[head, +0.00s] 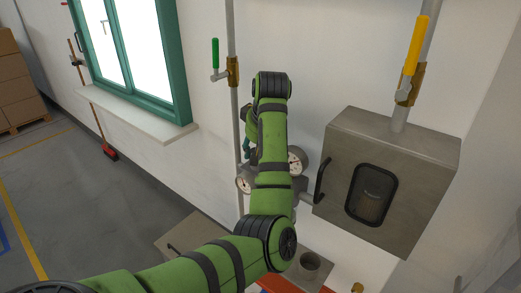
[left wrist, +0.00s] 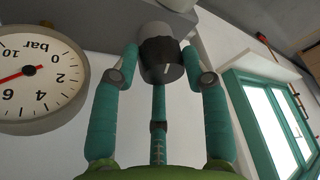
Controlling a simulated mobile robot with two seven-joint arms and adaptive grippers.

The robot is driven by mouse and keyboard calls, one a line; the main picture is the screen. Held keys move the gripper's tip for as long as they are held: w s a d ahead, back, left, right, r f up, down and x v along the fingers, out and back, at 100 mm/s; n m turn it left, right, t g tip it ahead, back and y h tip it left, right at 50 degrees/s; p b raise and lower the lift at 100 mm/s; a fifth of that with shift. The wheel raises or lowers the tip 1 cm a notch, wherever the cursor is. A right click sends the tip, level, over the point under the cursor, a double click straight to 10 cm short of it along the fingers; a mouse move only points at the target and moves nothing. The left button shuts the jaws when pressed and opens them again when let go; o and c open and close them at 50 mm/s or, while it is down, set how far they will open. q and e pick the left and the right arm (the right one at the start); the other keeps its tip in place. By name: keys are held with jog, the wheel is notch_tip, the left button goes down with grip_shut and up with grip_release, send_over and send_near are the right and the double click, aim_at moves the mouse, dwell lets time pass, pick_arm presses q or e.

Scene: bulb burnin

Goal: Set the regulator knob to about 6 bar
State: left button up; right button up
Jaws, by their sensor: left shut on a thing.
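The regulator knob (left wrist: 160,52) is a dark grey cylinder with a pale line mark, at the top middle of the left wrist view. The pressure gauge (left wrist: 38,112) at the left of that view appears upside down and cut off by the frame edge. Its red needle points left, a little past the 6. In the head view my green left arm hides the knob. My right gripper is in neither view.
The head view shows two small gauges (head: 295,162) (head: 244,184) beside my arm. A grey metal box (head: 335,200) with a dark window is at right. A green-handled valve (head: 215,54) and a yellow-handled valve (head: 415,45) sit on pipes above. A green-framed window (head: 178,60) is at left.

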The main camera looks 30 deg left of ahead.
pick_arm(q)
jog(key=m, duration=0.1)
jog(key=m+t, duration=0.1)
jog(key=m, duration=0.1)
jog(key=m+h, duration=0.1)
jog(key=shift+a+r, duration=0.35)
jog(key=shift+a, duration=0.05)
jog(key=shift+s+m+t+h, duration=0.1)
jog(key=shift+m+t+h, duration=0.25)
jog(key=shift+m, duration=0.75)
jog(key=shift+m+t+h, duration=0.15)
jog(key=shift+m+h, duration=0.3)
jog(key=shift+m, duration=0.65)
jog(key=o, duration=1.1)
jog(key=shift+w+f, duration=0.2)
jog(key=shift+f, duration=0.1)
jog(key=shift+s+r, duration=0.2)
jog(key=shift+r, duration=0.4)
jog(key=v, duration=1.1)
jog(key=shift+w+a, duration=0.1)
jog(key=shift+a, duration=0.05)
